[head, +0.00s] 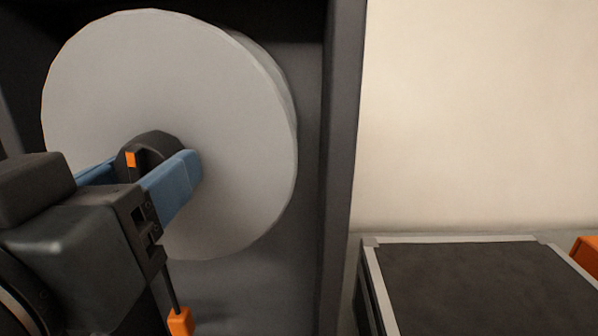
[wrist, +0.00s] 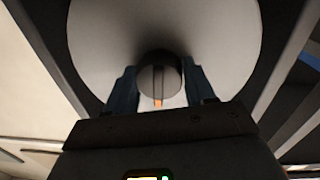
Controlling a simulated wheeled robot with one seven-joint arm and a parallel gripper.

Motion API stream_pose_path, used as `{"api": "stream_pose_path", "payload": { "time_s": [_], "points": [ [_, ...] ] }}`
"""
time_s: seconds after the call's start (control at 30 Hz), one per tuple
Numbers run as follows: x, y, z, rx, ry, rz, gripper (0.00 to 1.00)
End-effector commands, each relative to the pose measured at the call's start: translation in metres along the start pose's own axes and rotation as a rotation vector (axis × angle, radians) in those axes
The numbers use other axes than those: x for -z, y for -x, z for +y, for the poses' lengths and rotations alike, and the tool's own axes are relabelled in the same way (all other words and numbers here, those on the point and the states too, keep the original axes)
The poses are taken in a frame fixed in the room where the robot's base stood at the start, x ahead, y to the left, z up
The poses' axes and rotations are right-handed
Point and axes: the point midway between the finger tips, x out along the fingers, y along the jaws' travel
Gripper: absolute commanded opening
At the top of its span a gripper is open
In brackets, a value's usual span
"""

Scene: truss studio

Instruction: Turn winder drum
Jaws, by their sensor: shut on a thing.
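The winder drum (head: 225,120) is a large pale grey disc with a faceted edge, standing upright in a dark frame. It also fills the upper part of the wrist view (wrist: 215,40). At its centre is a dark round knob (head: 150,143) with an orange mark, which shows in the wrist view too (wrist: 147,80). My gripper (head: 148,170) is at the drum's centre, with its blue fingers on either side of the knob, shut on it. The fingers hide the knob's sides.
A dark upright post (head: 341,130) of the frame stands right of the drum. A dark-topped case (head: 480,285) with pale edges is at the lower right, with an orange thing (head: 586,250) at its far right. A small orange block (head: 180,322) hangs on a dark rod below my gripper.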

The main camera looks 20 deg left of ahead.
Motion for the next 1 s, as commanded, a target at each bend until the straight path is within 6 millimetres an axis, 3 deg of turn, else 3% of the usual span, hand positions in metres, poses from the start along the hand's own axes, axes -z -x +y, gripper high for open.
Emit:
{"api": "stream_pose_path", "payload": {
  "time_s": [0.6,1.0],
  "points": [
    [-0.0017,0.0001,-0.0009,0.005,-0.502,-0.028,0.00],
    [0.0007,0.0001,-0.0010,0.008,-0.699,-0.042,0.00]
  ]
}}
